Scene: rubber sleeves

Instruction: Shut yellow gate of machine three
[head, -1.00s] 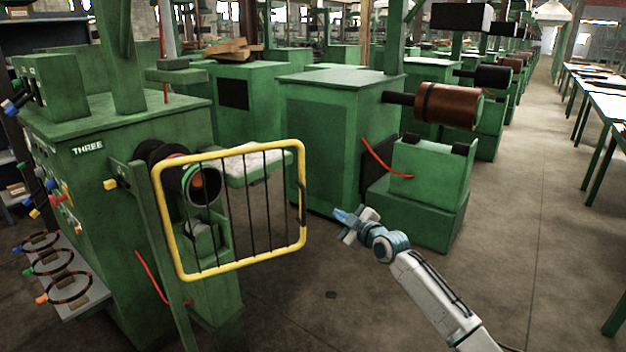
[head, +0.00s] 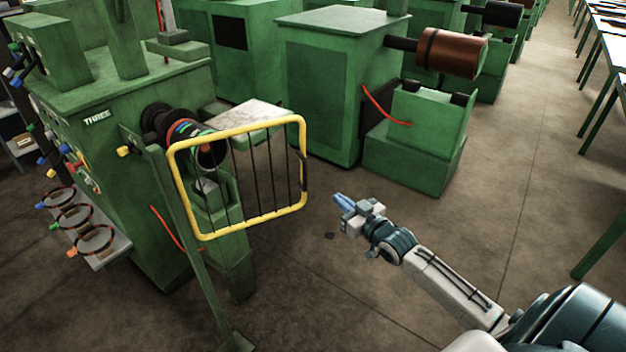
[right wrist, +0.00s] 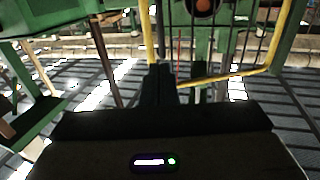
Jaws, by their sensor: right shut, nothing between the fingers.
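The yellow gate (head: 251,221), a yellow frame with dark bars, hangs from a green post (head: 180,205) beside green machine three (head: 115,165), marked THREE. The gate stands out from the machine, swung open. A dark handle (head: 303,172) sits on its right edge. My right gripper (head: 341,201) is shut and empty, to the right of the gate and apart from it. In the right wrist view the gate (right wrist: 218,78) shows beyond the dark fingers (right wrist: 159,78). My left gripper is not in view.
A black roller (head: 205,150) sticks out of machine three behind the gate. Another green machine (head: 330,90) with a brown roller (head: 450,52) stands at the back. White tables (head: 610,70) line the far right. The floor (head: 480,220) around my right arm is open.

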